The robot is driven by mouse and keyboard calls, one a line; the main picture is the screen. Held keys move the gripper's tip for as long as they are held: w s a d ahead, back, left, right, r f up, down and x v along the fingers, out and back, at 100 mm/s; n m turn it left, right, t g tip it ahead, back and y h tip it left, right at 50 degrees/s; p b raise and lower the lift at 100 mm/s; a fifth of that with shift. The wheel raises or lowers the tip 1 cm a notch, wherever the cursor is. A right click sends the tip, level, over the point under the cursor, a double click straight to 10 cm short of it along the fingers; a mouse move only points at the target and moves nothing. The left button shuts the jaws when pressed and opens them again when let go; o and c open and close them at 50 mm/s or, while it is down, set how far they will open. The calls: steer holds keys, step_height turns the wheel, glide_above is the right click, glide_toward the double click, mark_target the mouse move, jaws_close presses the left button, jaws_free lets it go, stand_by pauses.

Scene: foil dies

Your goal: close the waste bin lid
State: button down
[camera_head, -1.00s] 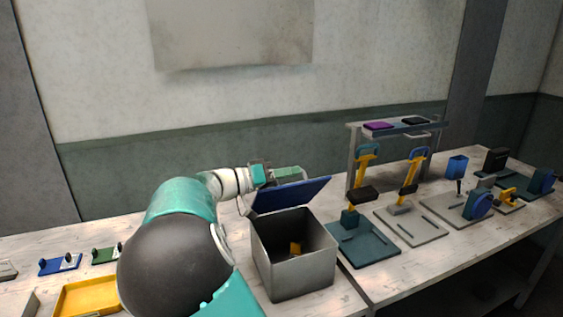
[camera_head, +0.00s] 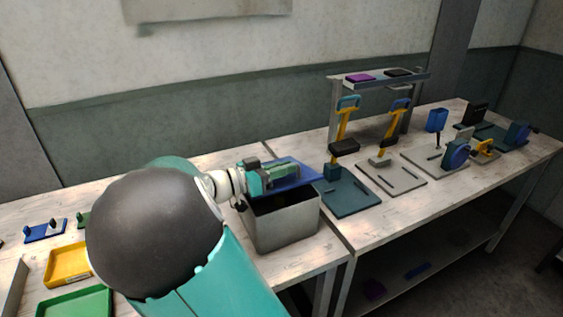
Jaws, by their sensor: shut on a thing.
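The waste bin (camera_head: 287,229) is a grey square box on the bench. Its blue lid (camera_head: 299,171) is hinged at the back and partly raised, tilted low over the opening, with a dark gap still showing at the front. My gripper (camera_head: 290,172) reaches over the lid from the left and lies at its upper side. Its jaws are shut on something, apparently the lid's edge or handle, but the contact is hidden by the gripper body. The bin's contents are out of sight.
Right of the bin stand a dark teal press base (camera_head: 346,196) and a grey press base (camera_head: 391,178). A shelf rack (camera_head: 379,78) is behind them. A yellow tray (camera_head: 68,265) and green tray (camera_head: 75,303) lie at the left.

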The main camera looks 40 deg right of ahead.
stand_by(0.3)
steer(key=c, duration=1.5)
jaws_free()
steer(key=shift+w, duration=0.1)
steer(key=shift+a, duration=0.1)
steer(key=v, duration=1.3)
steer(key=shift+a, duration=0.35)
